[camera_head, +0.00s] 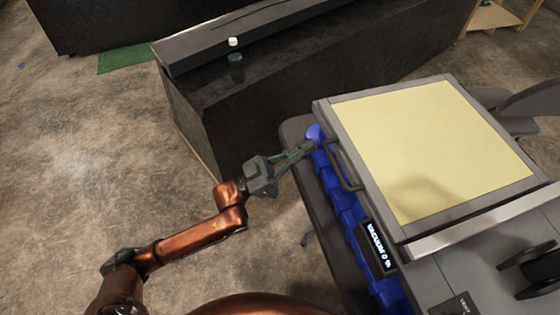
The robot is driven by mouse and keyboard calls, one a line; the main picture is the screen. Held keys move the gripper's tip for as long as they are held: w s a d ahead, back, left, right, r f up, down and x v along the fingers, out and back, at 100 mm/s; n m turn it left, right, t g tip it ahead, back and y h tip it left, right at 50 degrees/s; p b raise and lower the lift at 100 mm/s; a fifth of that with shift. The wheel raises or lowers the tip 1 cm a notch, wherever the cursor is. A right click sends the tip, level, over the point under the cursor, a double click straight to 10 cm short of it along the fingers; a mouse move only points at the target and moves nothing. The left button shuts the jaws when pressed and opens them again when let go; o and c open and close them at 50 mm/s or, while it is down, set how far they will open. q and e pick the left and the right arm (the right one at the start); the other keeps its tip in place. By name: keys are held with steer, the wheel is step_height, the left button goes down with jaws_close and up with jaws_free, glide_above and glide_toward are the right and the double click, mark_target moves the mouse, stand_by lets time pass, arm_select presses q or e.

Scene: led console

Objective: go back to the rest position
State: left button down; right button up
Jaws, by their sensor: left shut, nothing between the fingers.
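My left gripper (305,148) is shut and empty. Its copper-coloured arm reaches in from the lower left. The fingertips are at a round blue button (315,132) near the top of the blue front strip of the console (322,110); I cannot tell whether they touch it. The console has a large pale yellow panel (430,145) in a grey frame, with a dark handle (343,167) on its left side. My right gripper is out of view.
A long black block (300,80) stands behind the console, with a white-capped bottle (235,60) at it. A small dark display (378,245) sits on the console front. A black fixture (535,270) is at lower right. Concrete floor (90,170) at left is clear.

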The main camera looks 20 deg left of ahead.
arm_select(q)
steer(key=v, duration=0.7)
steer(key=shift+s+a+p, duration=0.2)
steer(key=shift+p, duration=0.1)
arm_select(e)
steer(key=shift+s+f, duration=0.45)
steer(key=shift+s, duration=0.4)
arm_select(q)
steer(key=shift+r, duration=0.1)
